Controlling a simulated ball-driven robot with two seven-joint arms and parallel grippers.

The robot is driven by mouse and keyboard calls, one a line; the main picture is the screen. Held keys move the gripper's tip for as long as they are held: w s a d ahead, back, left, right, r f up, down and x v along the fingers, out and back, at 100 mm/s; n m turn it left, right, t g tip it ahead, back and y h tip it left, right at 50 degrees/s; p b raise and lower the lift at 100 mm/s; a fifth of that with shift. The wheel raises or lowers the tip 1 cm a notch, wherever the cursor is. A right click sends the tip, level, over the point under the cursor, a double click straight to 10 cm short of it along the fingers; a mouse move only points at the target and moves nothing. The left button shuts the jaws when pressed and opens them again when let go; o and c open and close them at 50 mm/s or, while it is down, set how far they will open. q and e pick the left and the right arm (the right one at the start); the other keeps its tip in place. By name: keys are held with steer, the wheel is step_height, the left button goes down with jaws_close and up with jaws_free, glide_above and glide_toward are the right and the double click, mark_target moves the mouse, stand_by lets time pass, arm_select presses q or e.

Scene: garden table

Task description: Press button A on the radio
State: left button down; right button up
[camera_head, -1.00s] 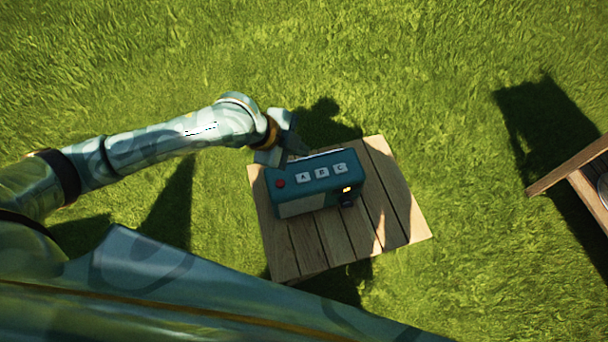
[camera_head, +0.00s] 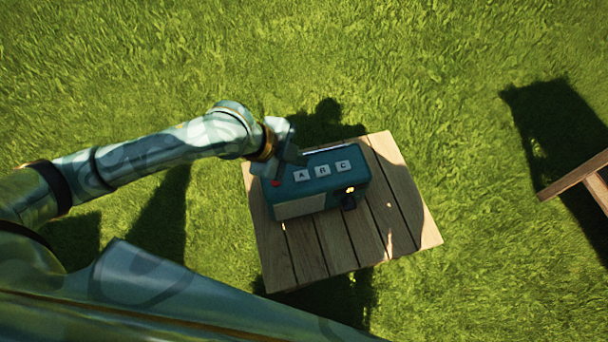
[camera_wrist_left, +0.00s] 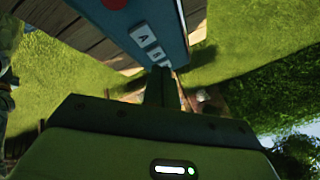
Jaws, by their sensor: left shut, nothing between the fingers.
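A teal radio (camera_head: 330,188) stands on a small wooden table (camera_head: 300,255). Its top carries white buttons A (camera_head: 301,176), B (camera_head: 322,171) and C (camera_head: 343,166), and a red button (camera_head: 276,183) at the left. My left gripper (camera_head: 286,160) is over the radio's back left corner, close to the red button and button A. In the left wrist view, the shut fingers (camera_wrist_left: 161,85) show empty, with the radio (camera_wrist_left: 160,15) beyond them and button A (camera_wrist_left: 144,38) up and left of the tips. Whether they touch the radio is unclear. My right gripper is out of view.
Grass (camera_head: 420,80) surrounds the small table. Another piece of wooden furniture (camera_head: 575,175) is at the right edge, with its shadow on the grass. The front and right of the tabletop are clear.

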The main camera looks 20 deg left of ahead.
mark_target(311, 173)
arm_select(q)
steer(key=shift+f, duration=1.5)
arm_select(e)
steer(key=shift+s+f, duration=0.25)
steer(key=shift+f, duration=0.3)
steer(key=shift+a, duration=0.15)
arm_select(q)
steer(key=shift+f, duration=0.15)
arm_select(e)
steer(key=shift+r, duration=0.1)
arm_select(q)
steer(key=shift+f, duration=0.25)
